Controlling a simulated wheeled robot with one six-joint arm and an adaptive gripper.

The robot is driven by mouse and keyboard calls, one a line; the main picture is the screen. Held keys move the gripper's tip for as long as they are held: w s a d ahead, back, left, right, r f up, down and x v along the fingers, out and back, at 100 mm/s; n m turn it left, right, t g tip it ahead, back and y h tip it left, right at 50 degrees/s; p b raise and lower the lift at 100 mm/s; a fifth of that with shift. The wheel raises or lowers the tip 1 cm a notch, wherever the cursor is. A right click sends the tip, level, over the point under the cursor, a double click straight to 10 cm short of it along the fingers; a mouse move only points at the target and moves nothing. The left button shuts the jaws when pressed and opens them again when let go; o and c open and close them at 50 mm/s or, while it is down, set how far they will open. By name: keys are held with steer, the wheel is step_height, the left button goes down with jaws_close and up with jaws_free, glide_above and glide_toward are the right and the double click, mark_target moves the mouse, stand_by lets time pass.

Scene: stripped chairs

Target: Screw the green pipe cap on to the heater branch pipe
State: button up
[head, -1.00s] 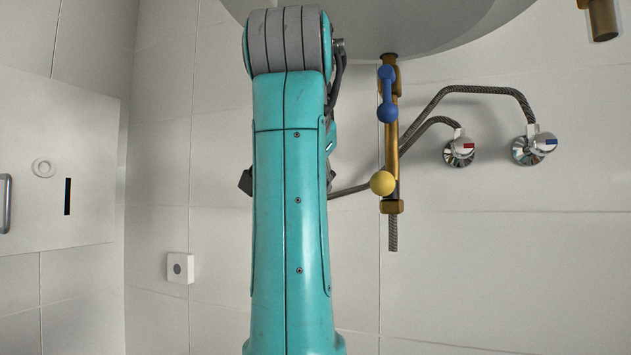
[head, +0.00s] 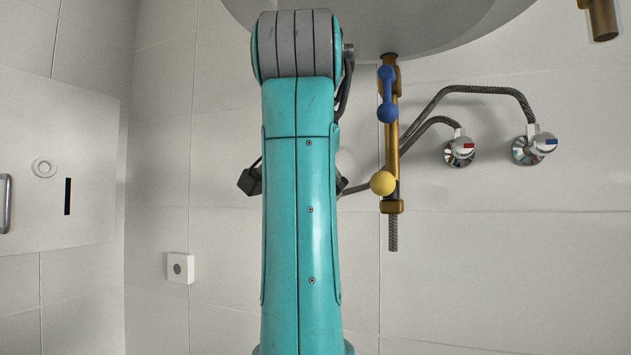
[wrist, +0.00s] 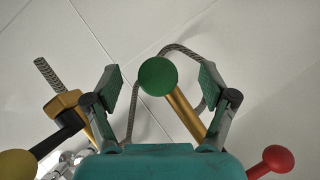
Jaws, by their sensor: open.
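In the wrist view, the green pipe cap (wrist: 157,76) shows as a round disc, face toward the camera. It lies between the two fingers of my gripper (wrist: 160,90), which are open with a gap on either side of it. A brass branch pipe (wrist: 187,112) runs from behind the cap toward the lower right. The cap covers that end of the pipe, so I cannot tell whether its thread is engaged. In the head view, my arm hides the gripper, the cap and this pipe.
A vertical brass pipe (head: 393,150) with a blue handle (head: 387,95) and a yellow knob (head: 382,183) stands right of my arm. Braided hoses (head: 440,98) lead to two wall valves (head: 460,150). A red knob (wrist: 276,158) is at lower right in the wrist view.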

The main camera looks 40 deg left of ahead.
steer(key=shift+s, duration=0.15)
steer(key=shift+s+d, duration=0.25)
steer(key=shift+s, duration=0.55)
steer(key=shift+s+d, duration=0.2)
steer(key=shift+s, duration=0.55)
